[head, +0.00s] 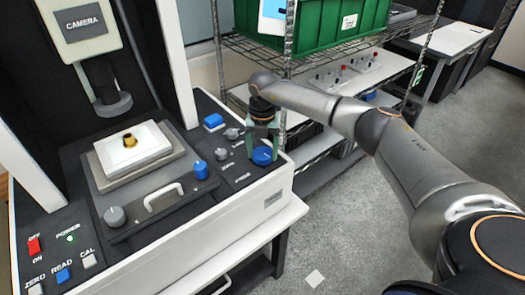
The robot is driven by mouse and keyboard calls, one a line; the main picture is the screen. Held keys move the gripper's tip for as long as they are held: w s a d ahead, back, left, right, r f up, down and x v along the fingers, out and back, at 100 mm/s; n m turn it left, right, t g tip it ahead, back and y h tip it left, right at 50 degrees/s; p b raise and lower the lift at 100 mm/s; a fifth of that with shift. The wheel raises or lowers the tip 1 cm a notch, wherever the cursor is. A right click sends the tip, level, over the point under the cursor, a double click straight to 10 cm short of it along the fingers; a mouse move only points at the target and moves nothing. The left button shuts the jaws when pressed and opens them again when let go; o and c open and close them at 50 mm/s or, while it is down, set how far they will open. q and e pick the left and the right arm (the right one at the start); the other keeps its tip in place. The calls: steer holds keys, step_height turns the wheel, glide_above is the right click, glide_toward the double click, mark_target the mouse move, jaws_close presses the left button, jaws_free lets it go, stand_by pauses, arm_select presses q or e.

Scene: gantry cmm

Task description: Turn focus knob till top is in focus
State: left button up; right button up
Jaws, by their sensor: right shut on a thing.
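My right gripper (262,148) reaches down over the right end of the machine's control panel. Its greenish fingers are shut on a round blue knob (262,157), one finger on each side. Any label by this knob is too small to read. A small brass-coloured part (130,141) sits on a white block on the grey stage (107,171), below the camera head (84,24) marked CAMERA. No focus picture of the part can be read here. My left gripper is not in view.
Near the held knob are grey knobs (221,154) and a blue button (213,121). Another blue knob (201,170) and a white handle (163,196) are at the stage's front. A wire shelf with a green crate (330,22) stands behind my right arm. Floor is open at right.

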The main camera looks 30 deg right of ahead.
mark_target(263, 153)
steer(key=o, duration=1.3)
step_height(263, 153, up, 13)
steer(key=shift+f+b, duration=0.2)
steer(key=shift+b, duration=0.7)
